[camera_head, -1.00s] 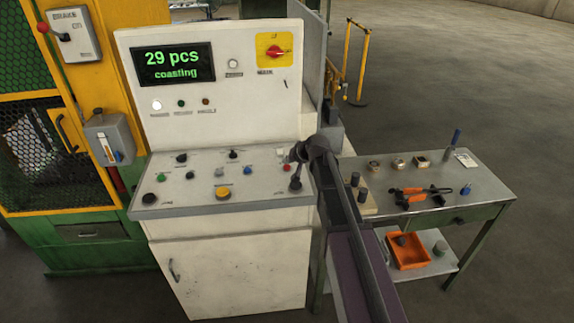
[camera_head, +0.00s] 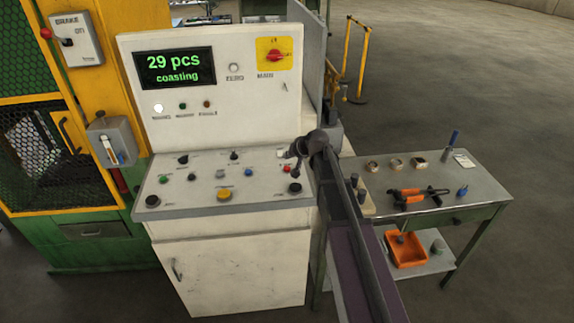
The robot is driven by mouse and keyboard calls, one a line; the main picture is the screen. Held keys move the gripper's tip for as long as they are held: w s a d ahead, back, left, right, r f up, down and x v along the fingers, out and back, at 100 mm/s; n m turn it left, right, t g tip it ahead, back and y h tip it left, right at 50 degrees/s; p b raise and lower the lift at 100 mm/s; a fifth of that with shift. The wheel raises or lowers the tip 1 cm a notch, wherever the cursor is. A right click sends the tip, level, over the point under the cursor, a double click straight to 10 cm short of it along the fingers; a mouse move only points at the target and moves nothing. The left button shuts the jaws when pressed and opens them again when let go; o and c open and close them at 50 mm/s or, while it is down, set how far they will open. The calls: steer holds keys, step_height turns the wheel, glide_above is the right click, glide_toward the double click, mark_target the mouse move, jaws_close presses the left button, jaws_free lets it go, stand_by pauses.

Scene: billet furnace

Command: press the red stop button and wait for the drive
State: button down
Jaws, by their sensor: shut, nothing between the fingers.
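The control desk (camera_head: 225,202) carries a display (camera_head: 175,68) reading "29 pcs" and "coasting" in green. A small red button (camera_head: 288,169) sits at the right of the sloped desk panel, among several other buttons and knobs. My gripper (camera_head: 295,166) is shut and empty, its fingers pointing down close beside the red button. I cannot tell whether the fingertips touch the panel. My arm comes in from the lower right and hides the desk's right edge.
A black knob (camera_head: 295,188) is just below my gripper. A yellow button (camera_head: 224,195) sits at the panel's front. A side table (camera_head: 470,185) with tools and an orange bin (camera_head: 408,253) stands at right. A brake box (camera_head: 75,35) is at upper left.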

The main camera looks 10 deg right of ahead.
steer(key=shift+r+p, duration=0.9)
steer(key=shift+r, duration=0.3)
steer(key=s+f+g, duration=0.1)
steer(key=s, duration=0.3)
steer(key=s+f+n+g+h, duration=0.1)
steer(key=s, duration=0.4)
steer(key=s+d+f+g+h, duration=0.1)
steer(key=s+f, duration=0.1)
steer(key=s, duration=0.3)
steer(key=shift+s, duration=0.25)
steer(key=s+d+f+g+h, duration=0.1)
steer(key=s+d+g, duration=0.1)
steer(key=s, duration=0.6)
steer(key=s+d+g+h, duration=0.2)
steer(key=s, duration=0.6)
steer(key=shift+s+f+n, duration=0.15)
steer(key=shift+f+n, duration=0.25)
steer(key=shift+a, duration=0.1)
